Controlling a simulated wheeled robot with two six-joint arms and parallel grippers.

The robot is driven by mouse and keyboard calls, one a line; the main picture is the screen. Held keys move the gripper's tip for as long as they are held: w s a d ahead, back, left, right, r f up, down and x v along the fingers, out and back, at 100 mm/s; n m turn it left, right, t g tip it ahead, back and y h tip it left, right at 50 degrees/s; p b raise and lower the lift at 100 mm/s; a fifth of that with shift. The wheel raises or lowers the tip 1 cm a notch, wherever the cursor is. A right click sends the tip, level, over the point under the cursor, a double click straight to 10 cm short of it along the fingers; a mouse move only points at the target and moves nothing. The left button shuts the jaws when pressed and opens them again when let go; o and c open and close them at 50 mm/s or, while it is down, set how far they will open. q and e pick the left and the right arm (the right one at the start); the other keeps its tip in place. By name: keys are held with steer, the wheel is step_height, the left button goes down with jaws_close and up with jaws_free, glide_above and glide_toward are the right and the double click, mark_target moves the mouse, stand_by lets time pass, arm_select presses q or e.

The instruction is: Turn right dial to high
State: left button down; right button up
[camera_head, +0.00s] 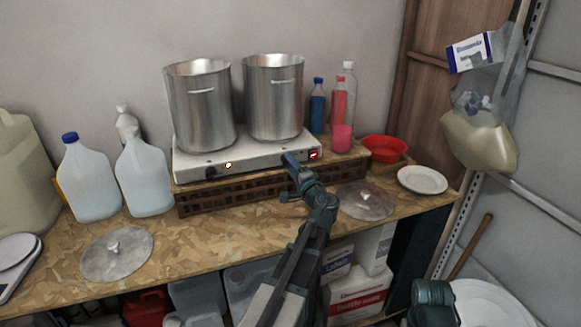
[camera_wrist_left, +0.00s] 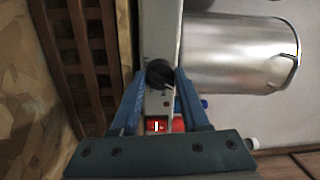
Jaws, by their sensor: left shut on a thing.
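The white double hot plate (camera_head: 190,168) stands on a wooden crate on the workbench, with two steel pots on it. Its right dial is hidden behind my gripper in the head view. The left wrist view shows it as a round black dial (camera_wrist_left: 159,73) on the hot plate's front panel (camera_wrist_left: 155,35). My left gripper (camera_head: 290,162) is at that panel, and its blue fingertips (camera_wrist_left: 156,78) are shut on the dial from both sides. A lit red switch (camera_head: 313,154) is right of the gripper. The left dial (camera_head: 210,172) is apart from it.
The left pot (camera_head: 200,115) and right pot (camera_head: 274,105) stand just behind the panel. The slatted crate (camera_head: 230,195) lies below it. Metal lids (camera_head: 366,203) lie on the bench.

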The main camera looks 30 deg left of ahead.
arm_select(q)
steer(key=shift+m+t+b, duration=0.45)
steer(key=shift+m+t, duration=0.15)
steer(key=shift+m, duration=3.8)
steer(key=shift+f, duration=0.1)
steer(key=shift+c, duration=2)
jaws_free()
steer(key=shift+s, duration=0.1)
steer(key=b+v, duration=0.1)
steer(key=v, duration=1.2)
steer(key=shift+s+d, duration=0.15)
steer(key=shift+d, duration=0.15)
